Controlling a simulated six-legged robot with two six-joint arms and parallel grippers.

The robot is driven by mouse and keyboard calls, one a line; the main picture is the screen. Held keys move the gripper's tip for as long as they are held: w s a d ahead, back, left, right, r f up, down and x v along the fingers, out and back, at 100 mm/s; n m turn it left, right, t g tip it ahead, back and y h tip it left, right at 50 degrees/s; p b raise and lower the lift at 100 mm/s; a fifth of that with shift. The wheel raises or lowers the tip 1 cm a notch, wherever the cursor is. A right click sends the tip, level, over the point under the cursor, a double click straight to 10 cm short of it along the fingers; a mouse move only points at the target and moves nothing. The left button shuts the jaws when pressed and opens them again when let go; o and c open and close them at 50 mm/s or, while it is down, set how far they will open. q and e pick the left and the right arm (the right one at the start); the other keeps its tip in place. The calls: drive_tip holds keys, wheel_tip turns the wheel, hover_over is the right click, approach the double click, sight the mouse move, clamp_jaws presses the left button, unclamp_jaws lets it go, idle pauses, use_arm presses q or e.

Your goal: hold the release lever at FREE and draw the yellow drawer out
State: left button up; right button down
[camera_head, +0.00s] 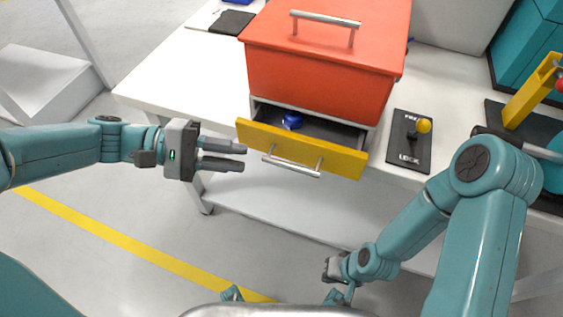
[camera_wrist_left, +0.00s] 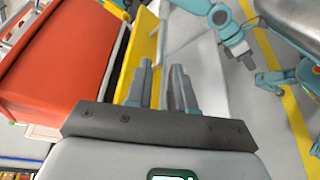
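The yellow drawer (camera_head: 312,155) is partly out of the cabinet under the red box, with a silver bar handle (camera_head: 290,166) on its front. A blue round item (camera_head: 292,120) lies inside it. The release lever (camera_head: 424,125) has a yellow knob, which is near the FREE end of its black plate; LOCK is at the near end. My left gripper (camera_head: 242,156) is open and empty, just left of the drawer front and apart from the handle. In the left wrist view its fingers (camera_wrist_left: 163,85) are apart beside the yellow drawer front (camera_wrist_left: 128,68). My right gripper (camera_head: 335,268) hangs low, away from the lever; its fingers are unclear.
The red box (camera_head: 320,70) with a top handle stands on the white table (camera_head: 175,85). A yellow post (camera_head: 530,90) and teal cabinets (camera_head: 528,45) are at the right. A black pad (camera_head: 232,22) lies at the back left. The floor before the table is open.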

sight(274, 163)
use_arm(q)
drive_tip(key=b+x, duration=0.1)
drive_tip(key=x, duration=0.8)
drive_tip(key=shift+d+f, duration=0.1)
drive_tip(key=shift+d, duration=0.05)
drive_tip(key=shift+c, duration=0.3)
clamp_jaws()
